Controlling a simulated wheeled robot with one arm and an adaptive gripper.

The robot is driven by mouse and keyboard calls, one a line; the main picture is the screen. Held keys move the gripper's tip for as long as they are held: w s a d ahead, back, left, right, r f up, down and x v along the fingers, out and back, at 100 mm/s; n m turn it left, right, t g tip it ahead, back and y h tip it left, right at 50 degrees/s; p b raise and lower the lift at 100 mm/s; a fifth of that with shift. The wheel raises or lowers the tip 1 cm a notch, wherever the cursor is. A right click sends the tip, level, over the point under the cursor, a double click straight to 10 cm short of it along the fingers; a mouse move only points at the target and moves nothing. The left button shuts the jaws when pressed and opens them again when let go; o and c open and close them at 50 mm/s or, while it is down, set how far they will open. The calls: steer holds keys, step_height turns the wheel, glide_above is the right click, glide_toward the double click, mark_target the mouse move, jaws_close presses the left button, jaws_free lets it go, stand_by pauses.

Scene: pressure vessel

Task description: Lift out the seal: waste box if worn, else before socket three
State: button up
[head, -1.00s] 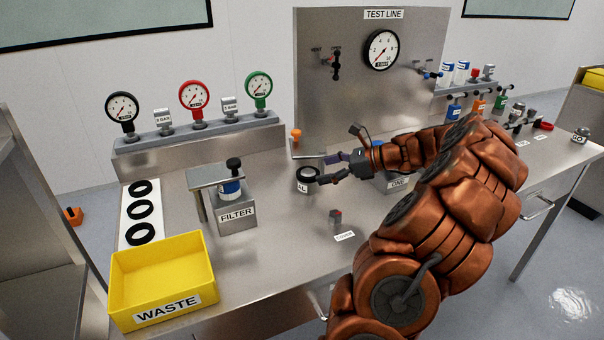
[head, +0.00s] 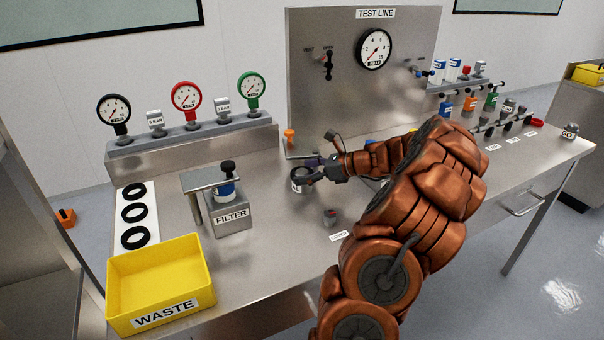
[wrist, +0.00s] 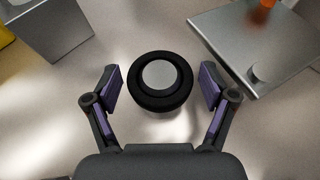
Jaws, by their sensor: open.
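The seal (wrist: 160,80) is a thick black ring in the wrist view, seated around a round grey post. In the head view it sits on top of a small labelled holder (head: 297,187), partly covered by my gripper (head: 314,170). In the wrist view my gripper (wrist: 159,88) is open, with one purple-padded finger on each side of the seal and a gap on both sides. Wear on the seal cannot be told at this size. The yellow waste box (head: 207,287) stands at the front left and looks empty. Small labels (head: 494,147) lie at the right, too small to read.
The filter block (head: 231,217) stands left of the holder. A white strip (head: 126,232) carries three black rings. The test line panel (head: 310,90) rises behind. Bare bench lies between filter and holder.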

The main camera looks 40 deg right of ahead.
steer(key=c, duration=0.9)
steer(key=shift+r, duration=0.15)
steer(key=shift+r+b, duration=0.35)
steer(key=shift+r, duration=1.25)
steer(key=s+a, duration=0.2)
steer(key=s, duration=0.3)
steer(key=s+a+r+b, duration=0.1)
steer(key=s+a, duration=0.1)
steer(key=s, duration=0.2)
steer(key=s+a+b, duration=0.1)
steer(key=s+a, duration=0.1)
steer(key=s, duration=0.3)
steer(key=shift+s+a+r, duration=0.3)
steer(key=shift+s+a, duration=0.05)
